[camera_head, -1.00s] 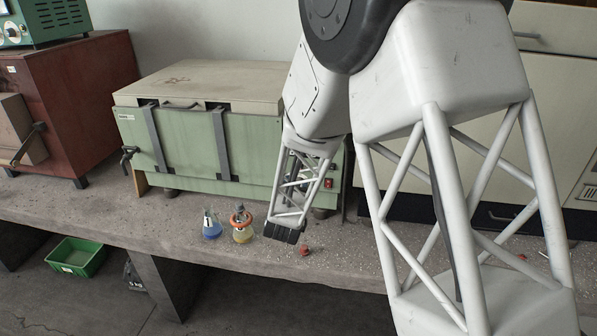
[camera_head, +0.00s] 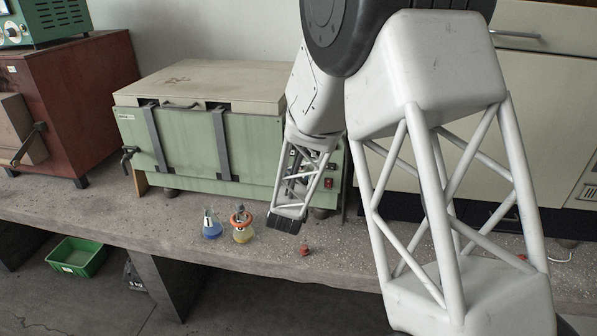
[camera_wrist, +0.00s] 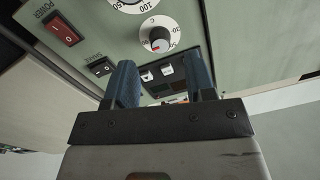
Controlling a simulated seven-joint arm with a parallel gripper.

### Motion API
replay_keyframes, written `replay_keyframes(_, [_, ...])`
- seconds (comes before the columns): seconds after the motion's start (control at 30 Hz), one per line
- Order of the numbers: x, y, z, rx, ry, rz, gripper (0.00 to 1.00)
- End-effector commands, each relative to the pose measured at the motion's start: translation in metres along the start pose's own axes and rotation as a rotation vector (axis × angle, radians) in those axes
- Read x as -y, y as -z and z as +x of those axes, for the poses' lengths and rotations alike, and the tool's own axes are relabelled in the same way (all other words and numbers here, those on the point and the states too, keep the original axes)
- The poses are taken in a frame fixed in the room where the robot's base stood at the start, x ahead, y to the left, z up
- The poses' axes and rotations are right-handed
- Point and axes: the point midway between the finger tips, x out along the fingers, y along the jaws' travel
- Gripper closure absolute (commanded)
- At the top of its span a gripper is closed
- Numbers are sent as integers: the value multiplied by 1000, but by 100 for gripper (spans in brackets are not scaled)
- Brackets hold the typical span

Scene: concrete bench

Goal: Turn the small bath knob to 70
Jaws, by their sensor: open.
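The green bath (camera_head: 190,145) stands on the bench, and my arm covers part of its right front. In the wrist view, its control panel has a small grey knob (camera_wrist: 158,41) on a white dial marked C with a red mark. I cannot read its setting. A larger dial (camera_wrist: 131,3) is cut off by the top edge. My gripper (camera_wrist: 160,82) is open and empty, its two blue fingers pointing at the panel. The small knob appears above and between the fingertips, apart from them. In the head view I cannot make out the fingers.
Near the fingers are a red power switch (camera_wrist: 63,28), a black switch (camera_wrist: 99,66) and small white switches (camera_wrist: 167,70). A small red object (camera_head: 305,249) lies near the edge.

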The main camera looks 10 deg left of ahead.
Motion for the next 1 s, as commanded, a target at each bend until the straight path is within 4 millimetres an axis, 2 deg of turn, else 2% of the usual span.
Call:
replay_keyframes(0.2, [0, 0, 23, -1, 0, 0, 50])
replay_keyframes(0.4, [0, 0, 37, 0, 1, 0, 50])
replay_keyframes(0.83, [0, 0, 42, 0, 0, -1, 50])
replay_keyframes(0.87, [0, 0, 42, 0, 0, 0, 52])
replay_keyframes(1.0, [0, 0, 42, 0, 0, 0, 73])
